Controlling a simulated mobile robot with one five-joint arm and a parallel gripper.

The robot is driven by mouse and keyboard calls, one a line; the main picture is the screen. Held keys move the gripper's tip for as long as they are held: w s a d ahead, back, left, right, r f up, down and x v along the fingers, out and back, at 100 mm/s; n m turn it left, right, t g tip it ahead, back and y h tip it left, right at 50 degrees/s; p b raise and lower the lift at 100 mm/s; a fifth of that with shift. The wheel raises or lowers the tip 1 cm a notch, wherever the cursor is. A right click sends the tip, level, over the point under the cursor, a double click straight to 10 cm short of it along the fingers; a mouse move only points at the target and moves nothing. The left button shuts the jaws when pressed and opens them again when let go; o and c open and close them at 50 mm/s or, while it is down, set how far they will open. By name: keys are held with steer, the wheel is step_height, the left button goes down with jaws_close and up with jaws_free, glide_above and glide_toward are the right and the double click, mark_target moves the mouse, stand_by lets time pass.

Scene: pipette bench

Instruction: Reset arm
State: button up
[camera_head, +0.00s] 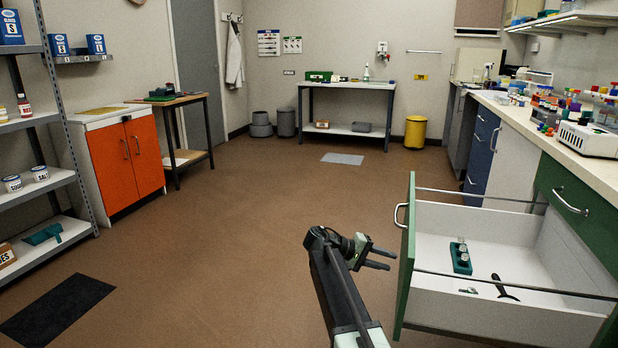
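My arm (341,290) reaches up from the bottom centre of the head view and bends at its top. My gripper (386,259) points to the right, with a gap between its two dark fingers. It is open and nothing shows between the fingers. It is just left of the green front (407,250) of an open drawer, and I see no clear contact.
The pulled-out white drawer (450,223) holds a teal block (461,259) with vials, a black tool (504,288) and a small piece (468,291). An orange cabinet (126,165) and shelving (40,123) stand left. The brown floor (240,215) is clear in the middle.

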steer(key=s+a+f+y+p, duration=0.2)
steer(key=s+a+y, duration=0.2)
steer(key=s, duration=0.4)
steer(key=s+a+f+m+y+p, duration=0.1)
steer(key=s+a+f+y+p, duration=0.2)
steer(key=s, duration=0.4)
steer(key=s+a+f+y+p, duration=0.1)
steer(key=s+a+f+y, duration=0.1)
steer(key=s+a+y, duration=0.5)
step_height(320, 180, up, 37)
steer(key=s+p, duration=0.1)
steer(key=p, duration=3.7)
steer(key=shift+r+h, duration=0.2)
steer(key=shift+h, duration=0.1)
steer(key=shift+d, duration=0.1)
